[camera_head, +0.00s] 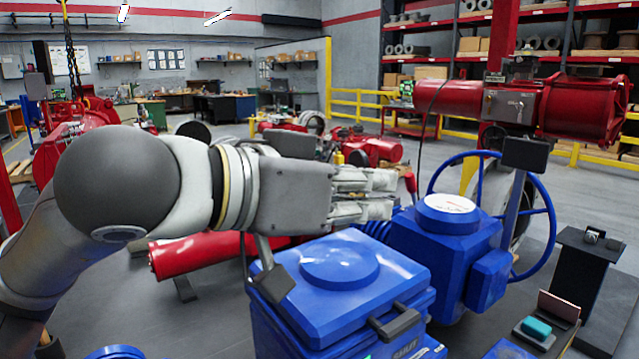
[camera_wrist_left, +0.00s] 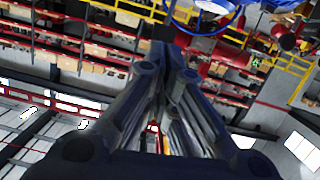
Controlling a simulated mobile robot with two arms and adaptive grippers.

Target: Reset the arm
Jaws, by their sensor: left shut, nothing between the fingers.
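My left arm comes in from the left in the head view. Its gripper (camera_head: 395,195) is shut and empty, pointing right above the blue valve actuator (camera_head: 340,290). The fingers also show in the left wrist view (camera_wrist_left: 165,75), drawn together toward the tips. The actuator has a domed top cover and a dark handle at its front. Its second blue housing (camera_head: 440,240) carries a round white-topped dial (camera_head: 447,204), just right of the fingertips. A blue handwheel (camera_head: 545,215) stands behind that housing. My right gripper is not in view.
A red cylinder actuator (camera_head: 465,98) stands at the back right. A dark stand (camera_head: 590,265) and a small box with a teal item (camera_head: 537,329) are at the right. Yellow railings (camera_head: 362,100) and shelving are behind.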

